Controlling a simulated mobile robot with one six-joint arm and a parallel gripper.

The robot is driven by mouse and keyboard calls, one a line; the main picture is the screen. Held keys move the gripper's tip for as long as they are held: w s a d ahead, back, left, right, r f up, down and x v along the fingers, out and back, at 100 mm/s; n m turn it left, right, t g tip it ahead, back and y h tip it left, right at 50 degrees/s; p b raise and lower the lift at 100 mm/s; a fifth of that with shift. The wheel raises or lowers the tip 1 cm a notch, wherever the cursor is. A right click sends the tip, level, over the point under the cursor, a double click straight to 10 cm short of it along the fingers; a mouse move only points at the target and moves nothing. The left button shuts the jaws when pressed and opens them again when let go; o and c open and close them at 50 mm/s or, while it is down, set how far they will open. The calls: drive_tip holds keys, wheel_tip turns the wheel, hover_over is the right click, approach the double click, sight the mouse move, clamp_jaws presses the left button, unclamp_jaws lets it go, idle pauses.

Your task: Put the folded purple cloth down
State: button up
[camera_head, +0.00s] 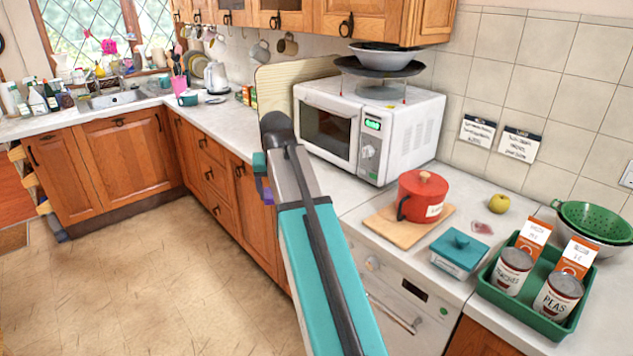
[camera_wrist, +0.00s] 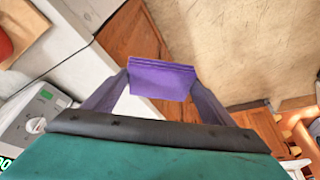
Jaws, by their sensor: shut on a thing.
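The folded purple cloth (camera_wrist: 162,80) shows in the wrist view as a small layered block. My gripper (camera_wrist: 160,88) is shut on it, with one purple finger at each side. The cloth hangs in the air, with cabinet fronts and the floor behind it in that view. In the head view my arm hides most of the gripper. Only a small purple bit (camera_head: 263,190) shows left of the arm, and I cannot tell whether it is cloth or finger.
A white microwave (camera_head: 415,125) stands on the counter behind my arm. A red pot (camera_head: 421,192) on a wooden board, a teal box (camera_head: 460,252), a yellow apple (camera_head: 498,204) and a green tray (camera_head: 520,308) with cans crowd the right counter. The counter further left (camera_head: 225,120) has bare room.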

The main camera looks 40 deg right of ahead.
drive_tip(key=a+f+n+y, duration=0.2)
drive_tip(key=a+n, duration=0.3)
drive_tip(key=a, duration=1.8)
drive_tip(key=shift+w+a+f+n+t+b, duration=0.15)
drive_tip(key=shift+w+f+n+t+b, duration=0.2)
drive_tip(key=shift+f, duration=0.3)
